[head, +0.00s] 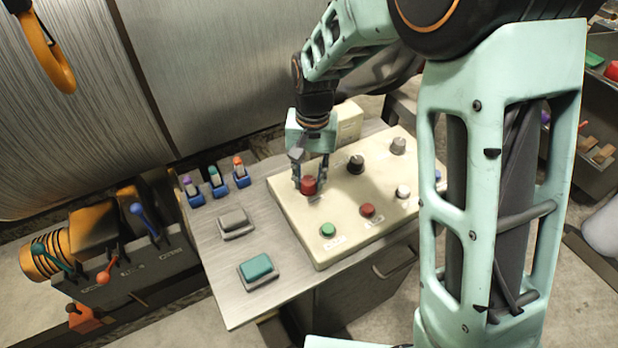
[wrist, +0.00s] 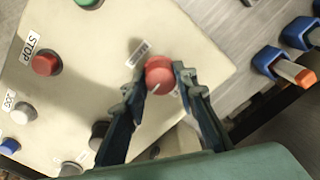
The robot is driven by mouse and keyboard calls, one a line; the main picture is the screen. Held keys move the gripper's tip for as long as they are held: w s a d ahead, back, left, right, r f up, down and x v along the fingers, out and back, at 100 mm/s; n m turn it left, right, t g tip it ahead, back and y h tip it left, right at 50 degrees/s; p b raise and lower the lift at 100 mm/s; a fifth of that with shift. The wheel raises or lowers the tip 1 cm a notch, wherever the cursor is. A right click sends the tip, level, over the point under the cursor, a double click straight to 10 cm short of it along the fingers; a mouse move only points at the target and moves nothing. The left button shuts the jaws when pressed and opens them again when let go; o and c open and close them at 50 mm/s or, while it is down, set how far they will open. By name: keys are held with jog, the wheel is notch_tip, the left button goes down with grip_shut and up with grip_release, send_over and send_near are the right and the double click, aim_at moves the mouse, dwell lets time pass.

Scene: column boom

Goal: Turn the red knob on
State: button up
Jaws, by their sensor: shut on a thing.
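The red knob (head: 309,186) sits at the left end of the back row on the cream control panel. My gripper (head: 311,178) points down over it with a finger on each side. In the wrist view the red knob (wrist: 159,74) lies between the two fingertips (wrist: 160,80), and the gripper is shut on it. A white pointer line shows on the knob, directed toward the lower left of the wrist view. A small label lies beside the knob; its text is too small to read.
On the panel (head: 300,235) are a black knob (head: 356,164), a grey knob (head: 398,146), a green button (head: 328,230), a red button (head: 367,210) and a white button (head: 403,191).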

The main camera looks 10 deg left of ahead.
aim_at(311, 180)
dwell(0.4)
jog(key=o, duration=1.2)
jog(key=shift+c, duration=0.2)
notch_tip(311, 180, up, 12)
jog(key=shift+d, duration=0.2)
